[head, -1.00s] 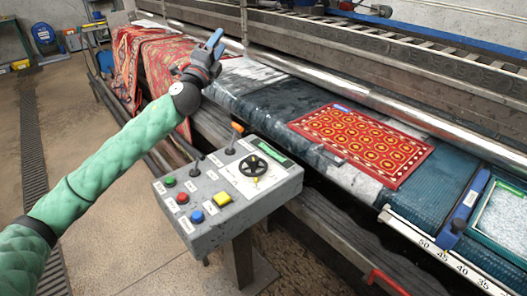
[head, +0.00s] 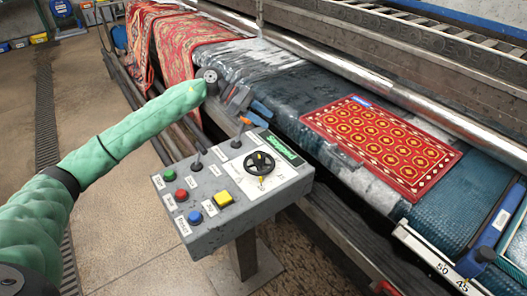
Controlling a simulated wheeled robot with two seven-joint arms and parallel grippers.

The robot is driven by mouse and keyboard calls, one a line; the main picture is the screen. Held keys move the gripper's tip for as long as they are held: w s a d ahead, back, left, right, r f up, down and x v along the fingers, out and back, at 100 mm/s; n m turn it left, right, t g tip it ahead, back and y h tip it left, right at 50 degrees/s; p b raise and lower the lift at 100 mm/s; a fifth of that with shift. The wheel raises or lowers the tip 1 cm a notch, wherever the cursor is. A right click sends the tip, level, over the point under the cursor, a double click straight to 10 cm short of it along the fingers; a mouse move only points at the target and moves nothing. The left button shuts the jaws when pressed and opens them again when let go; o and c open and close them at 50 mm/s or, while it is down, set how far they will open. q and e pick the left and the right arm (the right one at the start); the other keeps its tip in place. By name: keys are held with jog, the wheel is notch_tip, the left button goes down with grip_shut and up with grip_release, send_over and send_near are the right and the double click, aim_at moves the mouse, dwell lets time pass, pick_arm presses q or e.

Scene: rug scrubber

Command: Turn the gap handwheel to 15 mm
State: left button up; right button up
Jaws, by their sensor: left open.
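The gap handwheel is a small black spoked wheel (head: 259,163) with a yellow mark, on the right part of the grey control box (head: 222,222). A white plate with a scale lies around it, too small to read. My left gripper (head: 250,108) is open and empty. My right gripper is not in view.
The box also carries levers, green, red and blue buttons (head: 194,217) and a yellow button (head: 223,198). Behind it, a red patterned rug (head: 382,143) lies on the dark wet belt (head: 300,95). Open floor lies left.

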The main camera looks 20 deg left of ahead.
aim_at(257, 153)
pick_arm(q)
jog(key=s+a+f+m+g+y, duration=0.1)
jog(key=s, duration=0.1)
jog(key=s+a+f+m+g+y, duration=0.1)
jog(key=s+m, duration=0.1)
jog(key=s+a+f+m+g+y, duration=0.1)
jog(key=s+m+g, duration=0.1)
jog(key=shift+a+f, duration=0.15)
jog(key=shift+f, duration=0.25)
jog(key=p+x, duration=0.2)
jog(key=x, duration=0.3)
jog(key=shift+s+f, duration=0.1)
jog(key=shift+f, duration=0.15)
jog(key=shift+x, duration=0.85)
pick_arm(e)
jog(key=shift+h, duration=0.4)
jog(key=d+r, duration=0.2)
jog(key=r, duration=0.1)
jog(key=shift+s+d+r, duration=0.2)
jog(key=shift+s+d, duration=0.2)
pick_arm(q)
jog(key=shift+c, duration=0.3)
jog(key=c, duration=0.7)
